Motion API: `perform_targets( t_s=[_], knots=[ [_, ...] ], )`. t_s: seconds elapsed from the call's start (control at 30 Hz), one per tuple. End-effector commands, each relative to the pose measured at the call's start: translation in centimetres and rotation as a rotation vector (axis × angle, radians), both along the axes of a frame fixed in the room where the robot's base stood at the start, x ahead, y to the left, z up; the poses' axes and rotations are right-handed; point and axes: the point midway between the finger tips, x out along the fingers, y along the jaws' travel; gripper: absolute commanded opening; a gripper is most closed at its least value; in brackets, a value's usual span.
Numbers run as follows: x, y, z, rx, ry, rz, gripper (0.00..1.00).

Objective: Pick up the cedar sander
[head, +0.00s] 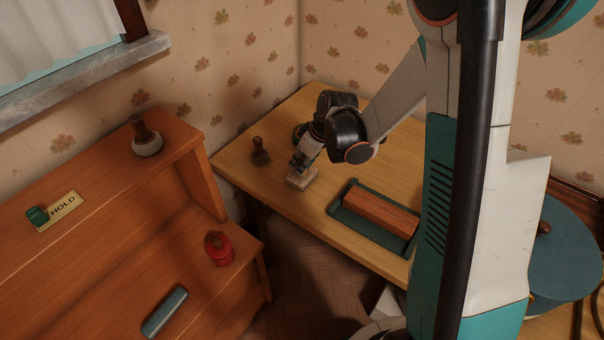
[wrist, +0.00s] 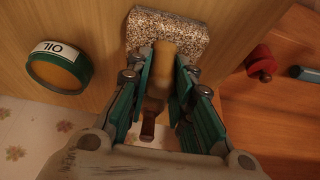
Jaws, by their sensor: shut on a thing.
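The cedar sander, by its look, is a pale speckled gritty block (head: 301,178) with a tan rounded wooden grip. It is near the left front edge of the wooden table. In the wrist view the speckled block (wrist: 150,28) lies just beyond my fingertips, with the wooden grip between them. My gripper (head: 300,164) points down at it and is shut on the grip; the fingers also show in the wrist view (wrist: 165,75). I cannot tell whether the block touches the table. Part of the grip is hidden by the fingers.
A dark wooden knob-like piece (head: 261,152) stands left of my gripper. A green tin marked OIL (wrist: 59,66) is close by. A teal tray (head: 345,222) with a reddish wood block (head: 375,212) lies right. The orange dresser (head: 110,225) holds a red item (head: 219,249).

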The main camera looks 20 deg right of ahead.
Motion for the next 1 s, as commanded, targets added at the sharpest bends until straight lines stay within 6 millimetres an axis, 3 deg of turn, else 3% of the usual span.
perform_targets(
  t_s=[0.27,0.47,0.67,1.0],
  knots=[
    [0.0,0.0,0.3,0.000,0.000,0.000,0.00],
    [0.0,0.0,2.3,0.000,0.000,0.000,0.00],
    [0.0,0.0,6.7,0.000,0.000,0.000,0.00],
    [0.0,0.0,15.8,0.000,0.000,0.000,0.00]
  ],
)
